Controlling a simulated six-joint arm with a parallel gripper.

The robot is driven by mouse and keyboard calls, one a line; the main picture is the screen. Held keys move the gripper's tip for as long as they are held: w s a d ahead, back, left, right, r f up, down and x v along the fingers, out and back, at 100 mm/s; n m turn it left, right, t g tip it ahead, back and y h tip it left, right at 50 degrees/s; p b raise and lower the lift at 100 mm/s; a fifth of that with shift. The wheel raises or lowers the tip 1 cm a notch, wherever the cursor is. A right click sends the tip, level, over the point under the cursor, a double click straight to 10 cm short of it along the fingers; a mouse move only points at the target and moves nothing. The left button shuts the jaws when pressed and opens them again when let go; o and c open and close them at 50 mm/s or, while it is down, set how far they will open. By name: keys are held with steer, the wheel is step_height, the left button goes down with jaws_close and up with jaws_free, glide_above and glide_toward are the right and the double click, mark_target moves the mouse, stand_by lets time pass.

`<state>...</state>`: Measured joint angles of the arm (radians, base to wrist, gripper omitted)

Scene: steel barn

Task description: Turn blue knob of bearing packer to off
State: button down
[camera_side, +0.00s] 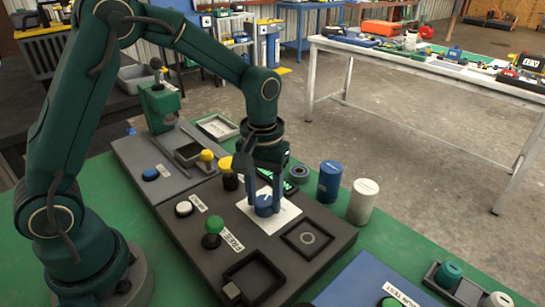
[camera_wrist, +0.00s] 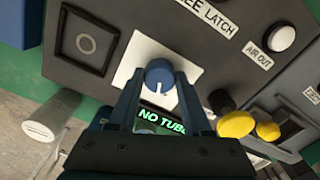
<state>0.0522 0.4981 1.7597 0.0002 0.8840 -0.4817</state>
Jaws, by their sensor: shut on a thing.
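The blue knob (camera_side: 264,207) sits on a white square plate (camera_side: 285,217) on a dark grey machine panel, which I take to be the bearing packer (camera_side: 330,243). My gripper (camera_side: 264,200) points down at the knob, one finger on each side, shut on it. In the wrist view the knob (camera_wrist: 159,73) shows between the fingertips of my gripper (camera_wrist: 158,84). A white mark on the knob points towards the green display (camera_wrist: 162,116), which reads "NO TUB" before a finger cuts it off. I see no position labels on the plate.
A green-topped knob (camera_side: 212,227), a yellow-topped knob (camera_side: 226,163) and a white button (camera_side: 184,208) stand left of the plate. A blue cylinder (camera_side: 329,181) and a white cylinder (camera_side: 363,201) stand close on the right. Square recesses lie in front.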

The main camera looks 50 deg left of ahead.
mark_target(264, 200)
steer(key=m, duration=1.1)
steer(key=shift+a, duration=0.1)
steer(key=shift+m, duration=0.5)
steer(key=shift+c, duration=1.7)
jaws_free()
steer(key=shift+r, duration=2.6)
